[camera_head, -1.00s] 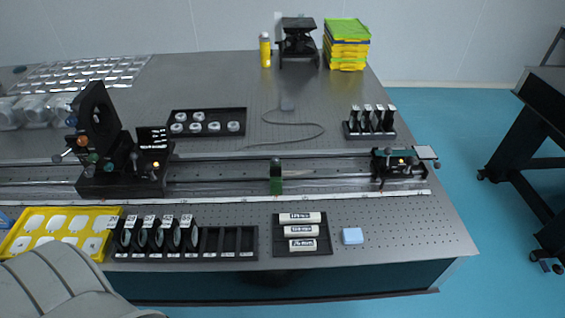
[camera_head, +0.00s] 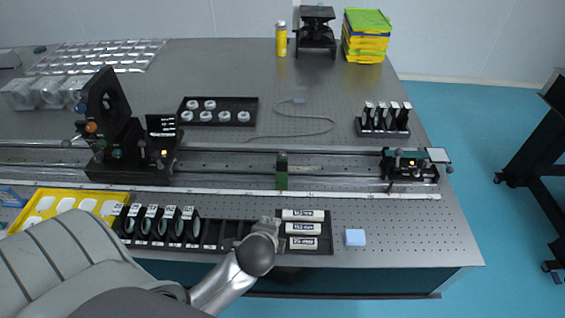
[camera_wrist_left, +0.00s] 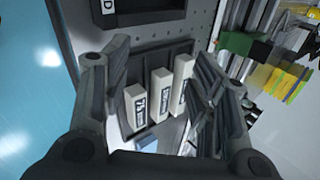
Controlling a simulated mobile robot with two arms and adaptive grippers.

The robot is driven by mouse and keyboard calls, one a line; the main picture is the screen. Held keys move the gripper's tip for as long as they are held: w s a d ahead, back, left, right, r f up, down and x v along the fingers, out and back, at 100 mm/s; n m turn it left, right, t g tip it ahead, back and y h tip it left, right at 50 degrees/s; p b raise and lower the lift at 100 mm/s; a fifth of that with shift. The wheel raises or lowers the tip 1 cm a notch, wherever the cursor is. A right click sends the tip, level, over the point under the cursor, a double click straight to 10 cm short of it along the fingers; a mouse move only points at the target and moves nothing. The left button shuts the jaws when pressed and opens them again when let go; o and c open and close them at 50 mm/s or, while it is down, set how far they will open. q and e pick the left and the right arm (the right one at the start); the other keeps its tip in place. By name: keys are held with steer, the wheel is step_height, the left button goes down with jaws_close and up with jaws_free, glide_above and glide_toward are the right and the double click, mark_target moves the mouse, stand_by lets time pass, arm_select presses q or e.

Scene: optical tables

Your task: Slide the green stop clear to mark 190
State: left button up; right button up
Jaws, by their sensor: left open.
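The green stop (camera_head: 282,171) stands upright on the long rail, between the black mount on the left and the carriage at the right end. A white scale strip (camera_head: 235,191) runs along the front of the rail; its numbers are too small to read. My left gripper (camera_head: 252,232) is over the front of the table, beside the tray of white labelled blocks, in front of and left of the stop. It is open and empty. In the left wrist view, its spread fingers (camera_wrist_left: 160,65) frame the white blocks, and the green stop (camera_wrist_left: 238,43) shows beyond the right finger. My right gripper is not in view.
A black tray holds white blocks (camera_head: 303,228), with a light blue block (camera_head: 355,237) to its right. A rack of upright optics (camera_head: 157,224) stands left of my gripper. The black mount (camera_head: 112,135) and right carriage (camera_head: 410,165) sit on the rail, clear of the stop.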

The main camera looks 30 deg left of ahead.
arm_select(q)
steer(key=w+a+r+m+t+y, duration=0.2)
steer(key=w+a+m, duration=0.1)
steer(key=w+m, duration=0.45)
steer(key=m+t+y, duration=0.2)
steer(key=m+t, duration=0.1)
steer(key=m, duration=0.6)
glide_toward(282, 164)
steer(key=shift+h, duration=0.3)
steer(key=x, duration=1)
steer(key=shift+w+a, duration=0.2)
steer(key=shift+a, duration=0.15)
steer(key=shift+c, duration=0.2)
jaws_close()
